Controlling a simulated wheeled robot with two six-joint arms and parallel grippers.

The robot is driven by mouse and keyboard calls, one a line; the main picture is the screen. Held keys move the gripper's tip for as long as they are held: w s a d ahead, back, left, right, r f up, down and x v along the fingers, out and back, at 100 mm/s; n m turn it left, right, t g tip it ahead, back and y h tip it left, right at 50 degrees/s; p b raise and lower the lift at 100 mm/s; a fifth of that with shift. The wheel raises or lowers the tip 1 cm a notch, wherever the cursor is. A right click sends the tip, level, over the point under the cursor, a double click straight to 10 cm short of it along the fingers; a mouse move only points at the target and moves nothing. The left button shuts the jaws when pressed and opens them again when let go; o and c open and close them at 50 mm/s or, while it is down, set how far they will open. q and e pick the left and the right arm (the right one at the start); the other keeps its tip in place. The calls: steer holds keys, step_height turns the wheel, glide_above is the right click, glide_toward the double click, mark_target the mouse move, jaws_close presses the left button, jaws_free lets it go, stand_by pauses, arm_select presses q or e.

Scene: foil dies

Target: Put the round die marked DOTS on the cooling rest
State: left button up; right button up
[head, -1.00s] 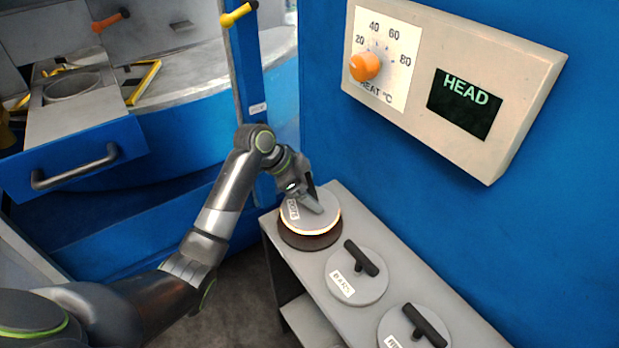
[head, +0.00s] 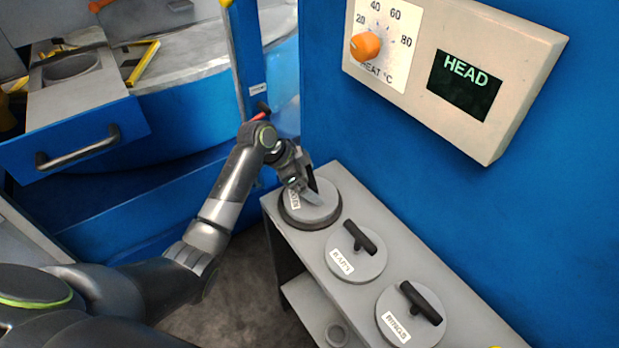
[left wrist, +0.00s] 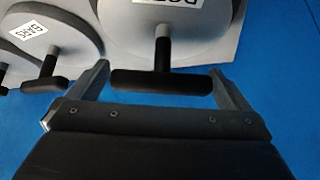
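The DOTS die (head: 311,213), a grey disc with a white label, sits on a dark round base (head: 320,226) at the far end of the grey bench. This base looks like the cooling rest, though no label shows on it. My left gripper (head: 313,192) is at the die's black T-handle. In the left wrist view the handle (left wrist: 160,82) lies between the widely spread fingers (left wrist: 158,85), its bar almost filling the gap. A slim gap shows at the left finger; contact at the right one is unclear. My right gripper is not in view.
Two more handled dies, BARS (head: 357,266) and one with a hard-to-read label (head: 408,330), lie along the bench (head: 400,240). A control box (head: 520,60) with an orange dial and a HEAD display is above. A blue drawer (head: 70,150) stands left.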

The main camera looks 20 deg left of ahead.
arm_select(q)
steer(key=shift+r, duration=0.15)
steer(key=shift+a+r, duration=0.1)
steer(key=shift+a, duration=0.05)
steer(key=b+v, duration=0.3)
steer(key=v, duration=0.8)
steer(key=shift+r, duration=0.3)
steer(key=shift+s+a, duration=0.1)
steer(key=shift+a, duration=0.05)
stand_by(0.6)
